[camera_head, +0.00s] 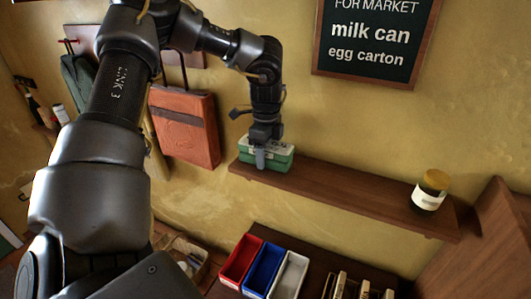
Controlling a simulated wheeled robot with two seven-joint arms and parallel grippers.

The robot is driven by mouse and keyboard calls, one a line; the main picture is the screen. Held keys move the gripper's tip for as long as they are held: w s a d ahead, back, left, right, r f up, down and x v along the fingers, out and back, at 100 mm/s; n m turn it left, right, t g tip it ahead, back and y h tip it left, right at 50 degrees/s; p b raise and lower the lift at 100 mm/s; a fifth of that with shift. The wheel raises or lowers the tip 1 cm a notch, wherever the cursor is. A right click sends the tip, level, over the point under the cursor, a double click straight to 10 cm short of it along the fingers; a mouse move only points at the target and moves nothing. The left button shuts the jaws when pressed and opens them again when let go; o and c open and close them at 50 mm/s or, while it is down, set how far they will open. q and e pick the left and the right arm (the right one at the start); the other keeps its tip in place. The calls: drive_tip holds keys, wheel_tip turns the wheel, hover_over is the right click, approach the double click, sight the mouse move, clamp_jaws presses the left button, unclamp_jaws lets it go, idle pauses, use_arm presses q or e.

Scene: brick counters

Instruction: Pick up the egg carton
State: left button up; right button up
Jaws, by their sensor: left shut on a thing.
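The egg carton (282,158) is a small green box with a pale top. It sits at the left end of the wooden wall shelf. My left gripper (262,158) points down at the carton from above and is shut on it. The fingers overlap the carton's front and hide part of it. I cannot tell whether the carton is clear of the shelf. My right gripper is not in view.
The wooden shelf (340,190) carries a jar (430,190) with a yellow lid at its right end. A sign (375,45) hangs above. Red (241,259), blue (263,268) and white (290,274) bins stand below. An orange bag (186,127) hangs left.

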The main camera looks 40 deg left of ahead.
use_arm(q)
drive_tip(key=shift+r, duration=0.15)
wheel_tip(320, 180, up, 9)
drive_tip(key=b, duration=0.3)
drive_tip(key=shift+d+b, duration=0.1)
drive_tip(key=shift+b, duration=0.2)
drive_tip(key=shift+r, duration=0.35)
